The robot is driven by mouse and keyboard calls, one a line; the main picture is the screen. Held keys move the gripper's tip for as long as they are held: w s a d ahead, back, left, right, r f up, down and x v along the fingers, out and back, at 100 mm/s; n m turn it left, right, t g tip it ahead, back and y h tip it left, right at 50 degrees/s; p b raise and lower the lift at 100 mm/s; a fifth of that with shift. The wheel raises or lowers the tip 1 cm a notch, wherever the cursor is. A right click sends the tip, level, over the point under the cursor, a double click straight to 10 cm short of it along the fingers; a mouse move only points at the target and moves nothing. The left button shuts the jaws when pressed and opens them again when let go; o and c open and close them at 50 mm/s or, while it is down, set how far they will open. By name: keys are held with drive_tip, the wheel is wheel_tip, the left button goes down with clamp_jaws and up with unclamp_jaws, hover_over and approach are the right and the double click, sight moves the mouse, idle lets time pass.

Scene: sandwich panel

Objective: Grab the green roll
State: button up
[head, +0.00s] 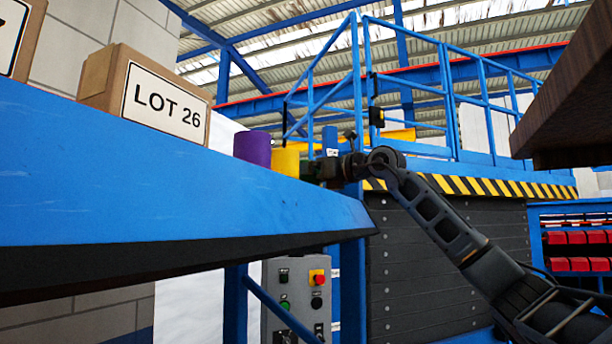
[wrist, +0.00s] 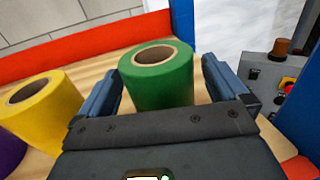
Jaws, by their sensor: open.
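The green roll (wrist: 158,77) stands upright on a wooden surface (wrist: 112,49) in the wrist view, its hollow core showing on top. My gripper (wrist: 160,78) is open, with one finger to the left and one to the right of the green roll. Whether either finger touches it I cannot tell. In the head view my gripper (head: 312,170) is at the shelf's right end, beside the yellow roll (head: 285,161); the green roll cannot be made out there.
The yellow roll stands left of my gripper, with a purple roll (head: 252,148) beyond it. A LOT 26 box (head: 150,98) sits on the blue-edged shelf (head: 150,190). A control box (head: 296,300) is below the shelf, and a blue post stands at right in the wrist view (wrist: 300,115).

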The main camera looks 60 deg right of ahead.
drive_tip(key=shift+w+d, duration=0.15)
drive_tip(key=shift+w, duration=1)
drive_tip(key=c, duration=1.1)
